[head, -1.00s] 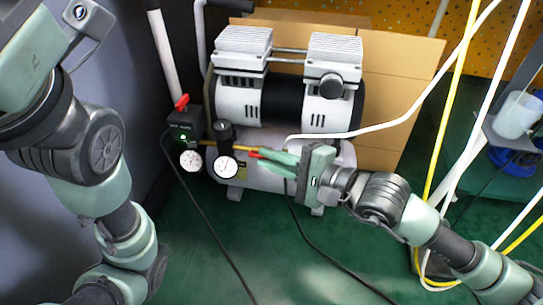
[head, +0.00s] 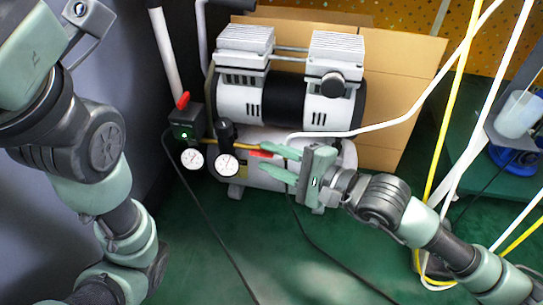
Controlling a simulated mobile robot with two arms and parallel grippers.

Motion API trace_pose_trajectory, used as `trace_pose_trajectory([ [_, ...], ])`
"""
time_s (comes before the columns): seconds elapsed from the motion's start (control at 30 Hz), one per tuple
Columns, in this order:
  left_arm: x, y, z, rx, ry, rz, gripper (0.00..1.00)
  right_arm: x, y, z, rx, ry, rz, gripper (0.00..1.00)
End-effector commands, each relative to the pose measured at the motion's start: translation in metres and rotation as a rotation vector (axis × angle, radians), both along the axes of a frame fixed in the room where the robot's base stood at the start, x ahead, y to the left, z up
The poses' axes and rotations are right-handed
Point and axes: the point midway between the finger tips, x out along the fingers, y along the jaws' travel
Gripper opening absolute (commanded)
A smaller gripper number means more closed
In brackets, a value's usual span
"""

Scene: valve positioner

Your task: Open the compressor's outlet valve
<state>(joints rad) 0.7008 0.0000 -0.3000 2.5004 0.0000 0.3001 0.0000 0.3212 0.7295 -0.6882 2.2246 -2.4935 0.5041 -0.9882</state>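The compressor (head: 290,85) stands at the back centre, with two pale ribbed cylinder heads, a dark middle and a white tank below. A brass pipe (head: 238,146) runs along its front to a small red valve handle (head: 261,154), which lies roughly level. My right gripper (head: 263,157) comes in from the right. Its two green fingers are spread, one above and one below the red handle, with a gap between them. Whether either finger touches the handle I cannot tell. My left arm fills the left side, and its gripper fingers do not show.
Two round gauges (head: 227,165) hang below. A cardboard box (head: 395,90) is behind. White and yellow hoses (head: 446,130) hang on the right. The green floor in front is mostly clear.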

Motion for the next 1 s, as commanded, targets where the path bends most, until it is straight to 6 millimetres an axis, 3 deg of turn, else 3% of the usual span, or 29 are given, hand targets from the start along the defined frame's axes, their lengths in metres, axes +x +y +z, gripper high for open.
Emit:
trace_pose_trajectory([
  [0.3,0.000,0.000,0.031,0.000,0.000,0.000,0.31,-0.031,-0.037,0.011,-0.006,0.006,-0.001,0.31],
  [0.5,0.000,0.000,0.039,0.000,0.000,0.000,0.31,-0.045,-0.054,0.014,-0.003,0.004,0.001,0.31],
  [1.0,0.006,0.000,0.043,-0.001,0.017,0.000,0.31,-0.050,-0.053,0.020,0.039,0.047,0.001,0.31],
])
